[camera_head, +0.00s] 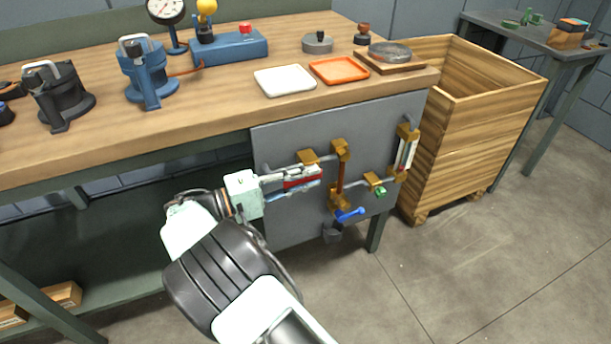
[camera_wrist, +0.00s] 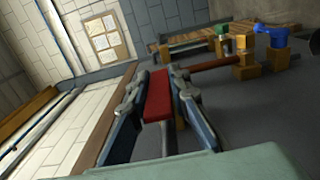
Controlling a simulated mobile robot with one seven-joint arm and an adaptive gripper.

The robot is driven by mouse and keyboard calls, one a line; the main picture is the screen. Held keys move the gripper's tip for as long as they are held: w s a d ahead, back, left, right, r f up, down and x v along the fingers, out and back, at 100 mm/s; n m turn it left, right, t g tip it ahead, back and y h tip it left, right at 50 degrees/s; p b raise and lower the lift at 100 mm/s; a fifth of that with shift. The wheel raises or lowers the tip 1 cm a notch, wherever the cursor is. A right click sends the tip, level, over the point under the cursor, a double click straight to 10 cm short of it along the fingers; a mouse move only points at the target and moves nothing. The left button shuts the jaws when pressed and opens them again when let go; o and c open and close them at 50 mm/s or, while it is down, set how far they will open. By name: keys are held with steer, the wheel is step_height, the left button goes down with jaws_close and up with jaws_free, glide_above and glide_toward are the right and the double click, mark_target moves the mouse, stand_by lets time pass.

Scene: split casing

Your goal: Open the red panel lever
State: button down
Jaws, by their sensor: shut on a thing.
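The red panel lever (camera_head: 303,182) is on the grey panel (camera_head: 290,140) that hangs at the front of the workbench. In the wrist view the red lever (camera_wrist: 158,96) stands between the two fingers. My gripper (camera_head: 298,179) reaches in from the left and is shut on the red lever. In the wrist view my gripper (camera_wrist: 158,90) has one finger on each side of the lever. The fingers partly hide the lever and its mount in the head view.
On the panel are a blue handle (camera_head: 350,214), a green knob (camera_head: 381,191), a copper pipe (camera_head: 340,176) and a gauge tube (camera_head: 405,152). A wooden crate (camera_head: 480,130) stands close at the right. The floor (camera_head: 450,270) in front is clear.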

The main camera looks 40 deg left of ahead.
steer(key=c, duration=1.8)
jaws_free()
steer(key=v, duration=1.2)
steer(key=shift+d, duration=0.1)
